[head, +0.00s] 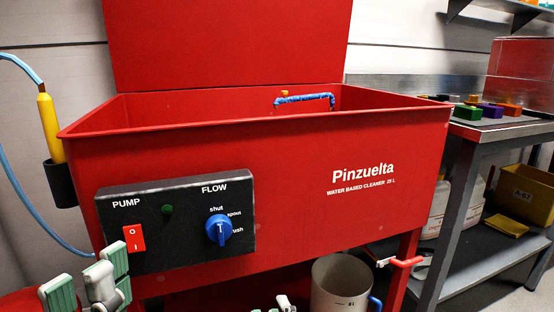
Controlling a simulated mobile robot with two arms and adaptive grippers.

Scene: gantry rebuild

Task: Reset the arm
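My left gripper (86,277) shows at the lower left, with green-padded fingers spread apart and nothing visible between them. It is in front of the red parts washer (290,160), below the red pump switch (134,238) on the black control panel (175,269). A small pale part at the bottom edge, left of the bucket, looks like the tip of my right gripper (284,304). Most of it is cut off, so its state is unclear. The blue flow knob (217,228) sits on the panel's right side.
A yellow-handled brush (49,128) with a blue hose stands in a black holder (60,184) at the left. A white bucket (340,285) is under the washer, near a red-handled valve (405,262). A metal bench (500,130) holds coloured blocks at the right; a yellow bin (527,194) is below.

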